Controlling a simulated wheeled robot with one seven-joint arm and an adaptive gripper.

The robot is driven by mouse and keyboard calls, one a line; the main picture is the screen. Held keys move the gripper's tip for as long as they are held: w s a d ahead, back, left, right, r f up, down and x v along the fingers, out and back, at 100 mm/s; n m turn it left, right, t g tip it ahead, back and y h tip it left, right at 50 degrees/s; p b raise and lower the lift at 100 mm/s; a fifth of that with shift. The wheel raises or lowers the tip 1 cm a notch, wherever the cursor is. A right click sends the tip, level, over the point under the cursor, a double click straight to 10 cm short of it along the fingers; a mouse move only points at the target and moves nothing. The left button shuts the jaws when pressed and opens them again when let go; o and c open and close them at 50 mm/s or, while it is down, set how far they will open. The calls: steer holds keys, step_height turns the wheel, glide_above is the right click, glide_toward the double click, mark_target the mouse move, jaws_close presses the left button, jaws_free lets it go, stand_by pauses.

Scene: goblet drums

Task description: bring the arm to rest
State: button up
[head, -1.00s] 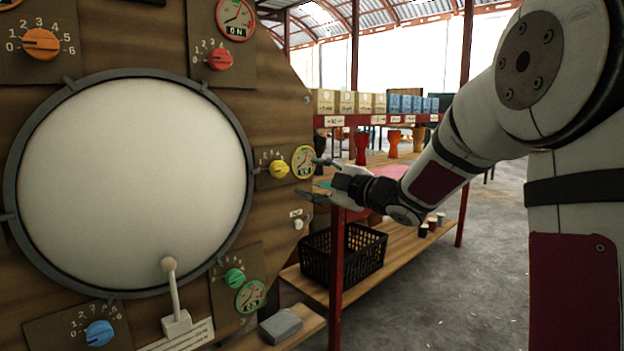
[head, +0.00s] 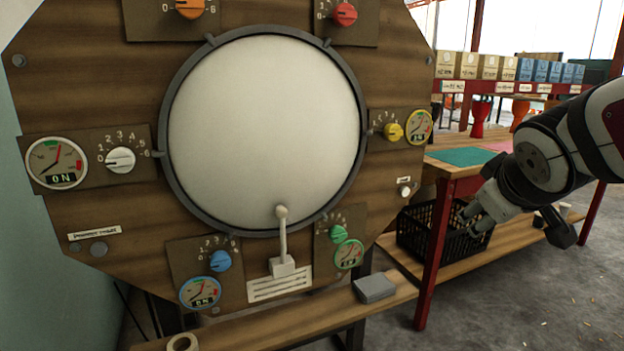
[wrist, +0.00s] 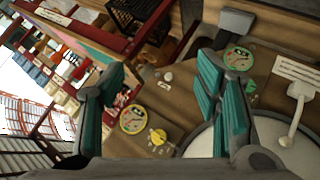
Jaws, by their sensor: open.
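My gripper (head: 472,219) is at the right in the head view, in front of the black crate and to the right of the wooden drum panel. In the wrist view my gripper (wrist: 160,105) shows two teal-padded fingers spread apart with nothing between them. The wooden panel (head: 110,100) carries a large white drum skin (head: 265,130), and my gripper is apart from it. The yellow knob (head: 393,131) and its dial (head: 419,127) sit at the panel's right edge; the yellow knob (wrist: 157,137) also shows beyond the fingers in the wrist view.
The lever (head: 283,240) stands out below the drum skin. A black crate (head: 412,235) sits on the lower shelf behind my gripper. A red post (head: 433,250) holds the worktable. A grey block (head: 374,288) lies on the bench. Concrete floor (head: 540,300) is open at right.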

steer(key=s+a+f+m+g+y, duration=0.1)
steer(key=s+a+f+m+g, duration=0.15)
steer(key=s, duration=0.85)
steer(key=s+a+f+m+g+y, duration=0.1)
steer(key=s+a+f+g, duration=0.3)
steer(key=s, duration=0.6)
steer(key=s+a+f+m+g+y, duration=0.1)
steer(key=s+a+f+g+y, duration=0.2)
steer(key=s, duration=0.8)
step_height(320, 180, up, 37)
steer(key=t+h+p, duration=0.1)
steer(key=t+p, duration=0.3)
steer(key=p, duration=3.1)
steer(key=shift+w+r+p, duration=0.15)
steer(key=shift+w+p, duration=0.1)
steer(key=shift+p, duration=0.05)
steer(key=shift+a, duration=0.1)
